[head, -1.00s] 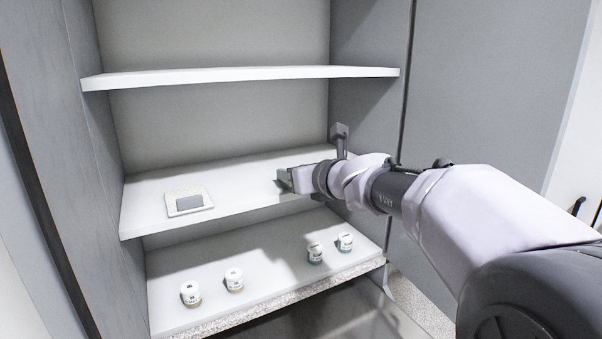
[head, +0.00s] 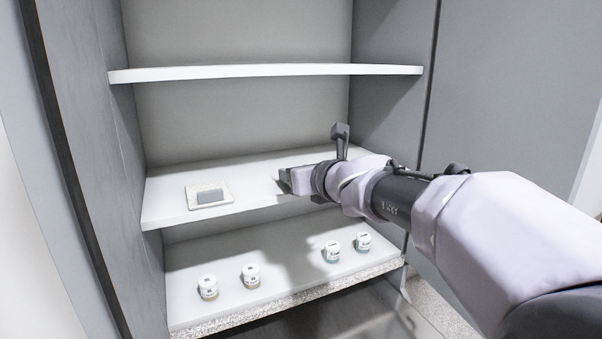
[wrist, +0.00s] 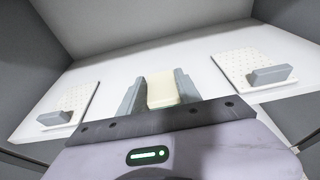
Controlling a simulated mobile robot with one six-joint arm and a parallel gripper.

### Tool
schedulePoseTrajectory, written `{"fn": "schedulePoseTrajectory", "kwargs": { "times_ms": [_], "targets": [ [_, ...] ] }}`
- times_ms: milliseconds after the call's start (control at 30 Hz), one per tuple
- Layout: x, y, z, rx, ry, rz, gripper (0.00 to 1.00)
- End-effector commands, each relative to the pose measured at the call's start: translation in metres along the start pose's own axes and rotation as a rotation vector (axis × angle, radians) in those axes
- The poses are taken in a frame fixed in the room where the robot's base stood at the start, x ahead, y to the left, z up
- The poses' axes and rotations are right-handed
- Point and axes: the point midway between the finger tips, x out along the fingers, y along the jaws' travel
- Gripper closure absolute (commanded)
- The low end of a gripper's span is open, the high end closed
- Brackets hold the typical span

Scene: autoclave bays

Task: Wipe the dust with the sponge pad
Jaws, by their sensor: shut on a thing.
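My gripper (wrist: 157,91) is shut on a cream block, which looks like the sponge pad (wrist: 161,88), between its two grey fingers in the wrist view. In the head view my gripper (head: 284,181) is over the middle shelf (head: 250,178), right of a pale speckled plate (head: 221,188) bearing a grey block (head: 210,196). The held pad cannot be made out there. The wrist view shows dotted pale plates on both sides, a left one (wrist: 75,97) and a right one (wrist: 236,66), each with a grey block. I cannot make out any dust for certain.
An upper shelf (head: 260,73) spans the bay above my gripper. Several small white-lidded jars, such as one at the left (head: 208,287), stand on the lower shelf (head: 290,271). Grey side walls close the bay. The middle shelf is bare between the plate and my gripper.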

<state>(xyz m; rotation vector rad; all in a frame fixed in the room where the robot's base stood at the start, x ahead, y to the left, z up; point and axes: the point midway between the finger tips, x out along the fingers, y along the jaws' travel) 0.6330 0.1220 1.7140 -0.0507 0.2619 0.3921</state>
Motion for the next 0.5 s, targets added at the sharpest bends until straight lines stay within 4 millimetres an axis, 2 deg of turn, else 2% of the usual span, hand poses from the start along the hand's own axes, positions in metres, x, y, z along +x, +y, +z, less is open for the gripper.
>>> {"fn": "schedulePoseTrajectory", "kwargs": {
  "times_ms": [167,500],
  "targets": [
    [0.001,0.001,-0.001,0.002,0.005,0.004,0.97],
    [-0.007,0.001,0.027,0.001,0.003,0.002,0.97]
  ]
}}
